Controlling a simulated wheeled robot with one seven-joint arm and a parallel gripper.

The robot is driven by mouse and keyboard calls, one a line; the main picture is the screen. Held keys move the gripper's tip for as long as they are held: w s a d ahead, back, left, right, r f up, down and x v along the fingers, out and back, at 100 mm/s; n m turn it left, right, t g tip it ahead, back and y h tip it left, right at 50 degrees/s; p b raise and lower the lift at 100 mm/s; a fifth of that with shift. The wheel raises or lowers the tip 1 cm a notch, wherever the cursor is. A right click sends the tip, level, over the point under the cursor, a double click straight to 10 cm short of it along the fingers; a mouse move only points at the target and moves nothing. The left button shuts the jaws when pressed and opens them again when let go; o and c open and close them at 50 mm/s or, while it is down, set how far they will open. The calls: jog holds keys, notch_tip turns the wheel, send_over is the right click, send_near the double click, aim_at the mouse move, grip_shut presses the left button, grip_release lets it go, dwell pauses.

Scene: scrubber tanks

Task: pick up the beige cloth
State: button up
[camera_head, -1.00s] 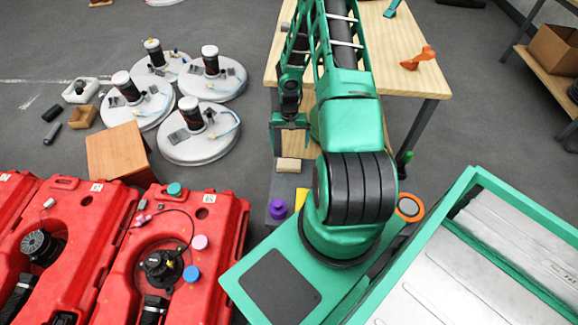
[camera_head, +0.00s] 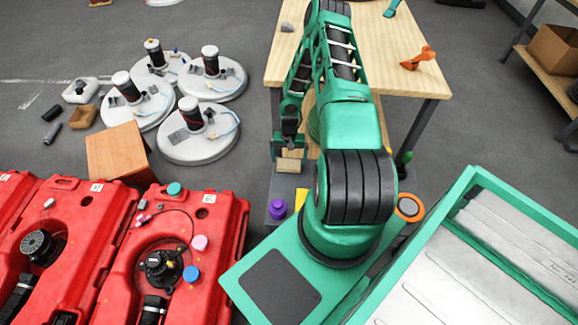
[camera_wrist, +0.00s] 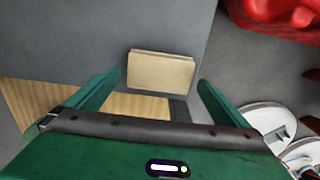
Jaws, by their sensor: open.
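The beige cloth (camera_head: 290,165) is a small, flat, folded-looking rectangle on a grey surface (camera_head: 276,190), close to the wooden table. In the wrist view the cloth (camera_wrist: 161,72) lies flat, centred ahead between my two green fingers. My gripper (camera_head: 290,151) is open and points down, just above the cloth in the head view, hiding part of its far side. In the wrist view the open gripper (camera_wrist: 160,77) has a finger on each side of the cloth, with gaps to both. I cannot tell the exact height left between them.
A purple knob-like object (camera_head: 277,209) and a yellow piece (camera_head: 301,196) lie on the grey surface near the cloth. The wooden table (camera_head: 415,80) stands behind, with an orange object (camera_head: 418,57). Red tanks (camera_head: 215,235) and round white units (camera_head: 200,145) are at left.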

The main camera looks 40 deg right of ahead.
aim_at(289, 163)
jog(key=shift+f, duration=1.7)
jog(key=c, duration=0.9)
jog(key=shift+r, duration=0.15)
jog(key=shift+r, duration=0.55)
jog(key=r, duration=0.3)
jog(key=shift+a+r, duration=0.15)
jog(key=shift+a, duration=0.2)
jog(key=s+a+r, duration=0.1)
jog(key=a+r, duration=0.1)
jog(key=a, duration=0.1)
jog(key=s+a+r, duration=0.1)
jog(key=a+r, duration=0.1)
jog(key=a, duration=0.2)
jog(key=s+a+r, duration=0.1)
jog(key=a+r, duration=0.1)
jog(key=a, duration=0.1)
jog(key=shift+s+a+r, duration=0.1)
jog(key=shift+a+r, duration=0.1)
jog(key=shift+a, duration=0.05)
